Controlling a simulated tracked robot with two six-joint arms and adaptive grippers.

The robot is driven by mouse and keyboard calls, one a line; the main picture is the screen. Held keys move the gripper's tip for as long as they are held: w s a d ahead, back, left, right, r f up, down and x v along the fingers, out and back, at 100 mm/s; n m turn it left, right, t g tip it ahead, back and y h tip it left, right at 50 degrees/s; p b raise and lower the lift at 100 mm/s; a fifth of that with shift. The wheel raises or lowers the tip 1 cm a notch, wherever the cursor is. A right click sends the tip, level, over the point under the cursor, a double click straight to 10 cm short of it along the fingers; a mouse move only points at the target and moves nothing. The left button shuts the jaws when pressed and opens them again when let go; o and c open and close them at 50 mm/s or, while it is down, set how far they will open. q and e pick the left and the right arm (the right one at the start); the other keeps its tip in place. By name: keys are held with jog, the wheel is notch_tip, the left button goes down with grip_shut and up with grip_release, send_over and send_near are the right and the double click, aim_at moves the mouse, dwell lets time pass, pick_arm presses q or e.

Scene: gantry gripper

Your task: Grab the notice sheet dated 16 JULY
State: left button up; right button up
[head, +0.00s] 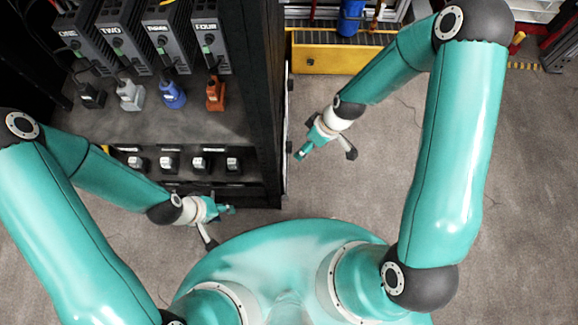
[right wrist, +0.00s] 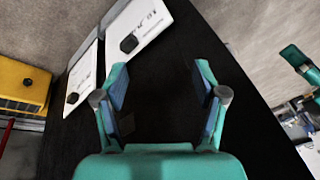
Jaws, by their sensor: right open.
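Two white notice sheets hang side by side on the black panel (right wrist: 150,125) in the right wrist view. The nearer-to-centre sheet (right wrist: 120,25) has dark print, too small and slanted to read for sure, and a dark round knob on it. The other sheet (right wrist: 84,75) also has a dark knob; no date is legible on it. My right gripper (right wrist: 158,90) is open and empty, facing the panel, with both sheets beyond its fingers to the upper left. In the head view it is right of the cabinet side. My left gripper (head: 229,209) is in front of the cabinet; its finger gap is unclear.
The black cabinet (head: 266,110) holds units marked ONE to FOUR, with coloured connectors below and a lower row of small devices. A yellow box (head: 330,60) stands behind my right gripper. The grey floor (head: 390,160) right of the cabinet is clear.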

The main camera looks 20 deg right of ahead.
aim_at(291, 150)
jog(key=w+d+f+n+b, duration=0.4)
jog(key=w+n+b, duration=0.3)
jog(key=n+b, duration=0.15)
jog(key=shift+m, duration=0.45)
jog(key=b+x, duration=0.1)
jog(key=x, duration=0.4)
jog(key=b+x, duration=0.2)
jog(key=x, duration=0.4)
jog(key=a+b+x, duration=0.1)
jog(key=x, duration=0.4)
jog(key=shift+w, duration=0.15)
pick_arm(q)
notch_tip(291, 150, down, 16)
jog(key=shift+r, duration=0.15)
pick_arm(e)
grip_shut()
